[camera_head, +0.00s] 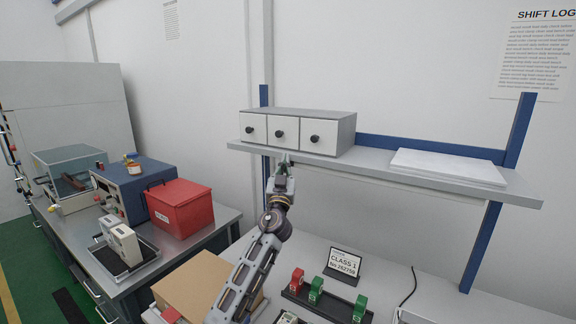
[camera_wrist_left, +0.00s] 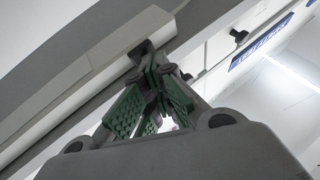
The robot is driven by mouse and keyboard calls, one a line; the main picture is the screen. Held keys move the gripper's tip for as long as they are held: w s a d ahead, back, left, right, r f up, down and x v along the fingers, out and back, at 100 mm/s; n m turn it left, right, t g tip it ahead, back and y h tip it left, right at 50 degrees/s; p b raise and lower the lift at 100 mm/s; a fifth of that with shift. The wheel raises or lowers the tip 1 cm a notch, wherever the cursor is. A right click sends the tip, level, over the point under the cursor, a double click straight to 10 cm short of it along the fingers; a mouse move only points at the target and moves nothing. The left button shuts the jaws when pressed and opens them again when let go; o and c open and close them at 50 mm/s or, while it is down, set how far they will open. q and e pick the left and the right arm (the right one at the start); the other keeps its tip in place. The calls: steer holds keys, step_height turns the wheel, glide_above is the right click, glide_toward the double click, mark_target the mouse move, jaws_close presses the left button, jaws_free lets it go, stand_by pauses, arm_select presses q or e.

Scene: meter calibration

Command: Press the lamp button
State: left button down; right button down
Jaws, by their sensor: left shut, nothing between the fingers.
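My left gripper (camera_head: 284,158) is raised in front of the wall shelf (camera_head: 520,197), at the shelf's front edge below the small drawers. It is shut and empty. In the left wrist view its green-padded fingertips (camera_wrist_left: 150,70) meet at a pale bar (camera_wrist_left: 95,78) that runs diagonally along the shelf. A small dark part (camera_wrist_left: 140,49) on this bar is right at the fingertips; it may be the lamp button, but the fingers partly cover it. I cannot tell whether the tips touch it. My right gripper is not in view.
A drawer unit (camera_head: 347,128) with dark knobs stands on the shelf, with a flat white slab (camera_head: 447,167) to its right. Below are a class sign (camera_head: 344,264) and a dark rail with red and green blocks (camera_head: 316,289). A red box (camera_head: 180,208) stands on the left bench.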

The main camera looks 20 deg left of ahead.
arm_select(q)
steer(key=shift+r, duration=0.4)
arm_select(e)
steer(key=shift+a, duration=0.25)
arm_select(q)
steer(key=shift+s, duration=0.1)
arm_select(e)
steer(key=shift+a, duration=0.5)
arm_select(q)
steer(key=shift+f, duration=0.15)
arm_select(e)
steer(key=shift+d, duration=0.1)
arm_select(q)
steer(key=shift+s+f, duration=0.25)
steer(key=shift+s, duration=0.05)
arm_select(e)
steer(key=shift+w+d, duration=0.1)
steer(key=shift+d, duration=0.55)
